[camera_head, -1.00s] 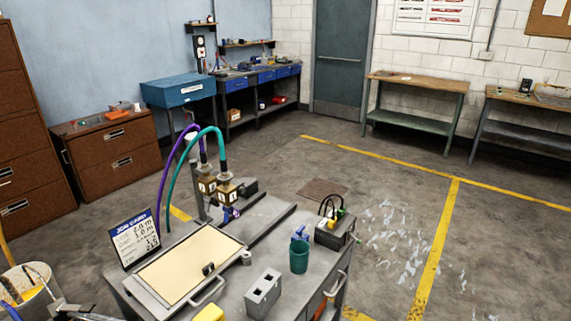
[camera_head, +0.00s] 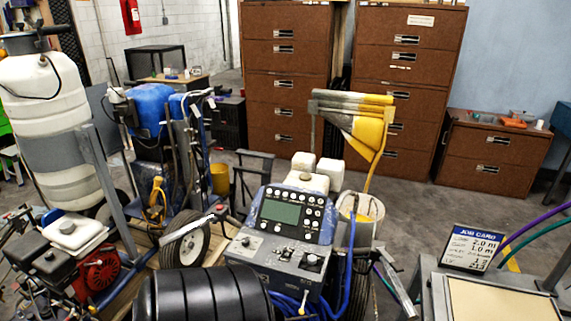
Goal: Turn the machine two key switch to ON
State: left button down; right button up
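A line-striping machine stands in the middle of the view. Its grey control panel (camera_head: 292,215) has a greenish screen (camera_head: 280,212), rows of round buttons and a lower box (camera_head: 280,262) with several small knobs or switches. Which of these is the key switch, and its position, are too small to tell. Neither of my grippers shows.
A black ribbed drum (camera_head: 205,296) is in the front, below the panel. A red-and-black engine (camera_head: 98,272) and a tall white tank (camera_head: 48,130) stand at left. A workbench with a job card (camera_head: 473,248) is at right. Brown cabinets (camera_head: 285,85) stand behind; open floor lies before them.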

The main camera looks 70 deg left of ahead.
aim_at(312, 259)
jog(key=u, duration=0.4)
jog(key=i+l+u, duration=0.1)
jog(key=u, duration=0.35)
jog(key=l+u, duration=0.1)
jog(key=u, duration=0.3)
jog(key=l+u, duration=0.1)
jog(key=u, duration=0.35)
jog(key=l+u, duration=0.1)
jog(key=u, duration=0.3)
jog(key=i, duration=0.05)
